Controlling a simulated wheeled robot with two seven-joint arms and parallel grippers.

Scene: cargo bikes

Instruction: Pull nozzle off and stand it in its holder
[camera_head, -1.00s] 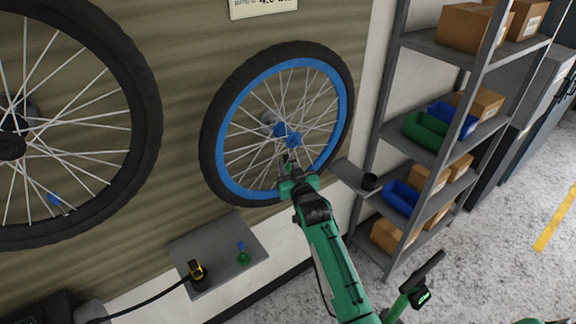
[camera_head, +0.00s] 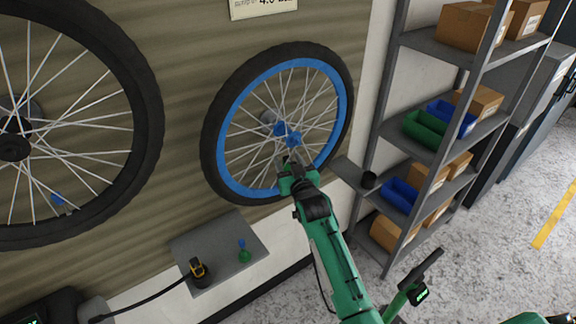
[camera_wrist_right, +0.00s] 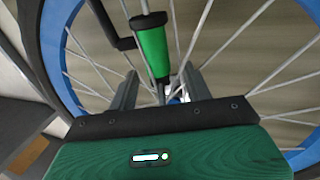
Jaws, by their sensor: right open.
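In the right wrist view the jaws (camera_wrist_right: 160,90) are apart. A green cylinder (camera_wrist_right: 152,48) with a black tapered end shows beyond and between them; I cannot tell whether they touch it. No holder can be clearly identified. My left gripper is out of view.
A small green and blue item (camera_head: 244,252) is on the wall shelf. A black cup (camera_head: 369,180) sits on a small ledge beside the grey rack (camera_head: 437,48) with boxes and bins. A black-tyred wheel (camera_head: 148,130) hangs at the left.

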